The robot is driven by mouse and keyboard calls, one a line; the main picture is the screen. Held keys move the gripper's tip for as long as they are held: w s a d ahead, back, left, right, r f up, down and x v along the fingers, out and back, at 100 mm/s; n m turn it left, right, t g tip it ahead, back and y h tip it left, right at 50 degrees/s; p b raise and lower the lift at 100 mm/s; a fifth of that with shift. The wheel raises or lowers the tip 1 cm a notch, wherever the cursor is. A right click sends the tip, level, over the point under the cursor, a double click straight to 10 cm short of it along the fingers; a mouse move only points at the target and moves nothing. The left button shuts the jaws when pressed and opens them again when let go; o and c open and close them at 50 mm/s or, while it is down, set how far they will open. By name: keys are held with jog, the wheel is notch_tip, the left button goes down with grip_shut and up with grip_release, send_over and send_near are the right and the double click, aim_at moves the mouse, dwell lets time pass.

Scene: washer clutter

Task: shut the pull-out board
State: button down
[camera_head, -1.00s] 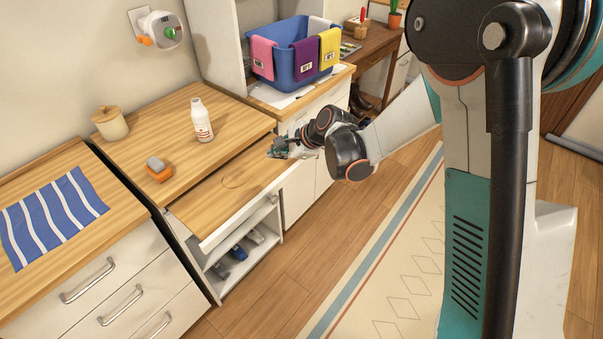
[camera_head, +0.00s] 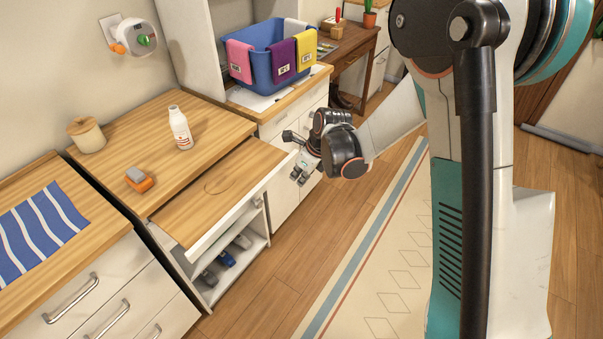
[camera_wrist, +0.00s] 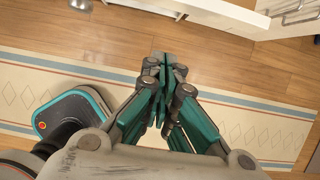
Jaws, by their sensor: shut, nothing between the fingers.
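The pull-out board (camera_head: 215,195) is a wooden slab with a white front edge (camera_head: 240,215). It is pulled out below the middle wooden counter and has a round outline in its top. My gripper (camera_head: 297,178) is just off the board's right end, on the floor side of its front edge, and appears apart from it. In the wrist view my gripper (camera_wrist: 163,62) has its green-grey fingers together with nothing between them, over the floor and rug. A white edge shows at the top of that view; I cannot tell if it is the board's.
A white bottle (camera_head: 180,128), an orange-and-grey sponge-like block (camera_head: 138,179) and a lidded jar (camera_head: 87,134) stand on the counter above. An open shelf (camera_head: 257,245) with shoes is below the board. A blue basket (camera_head: 268,58) stands behind.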

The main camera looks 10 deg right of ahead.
jog(key=w+a+f+b, duration=0.2)
jog(key=w+a+f, duration=0.1)
jog(key=a+f, duration=0.1)
jog(key=shift+w+a+f, duration=0.15)
jog(key=shift+w+a, duration=0.1)
jog(key=shift+w, duration=0.1)
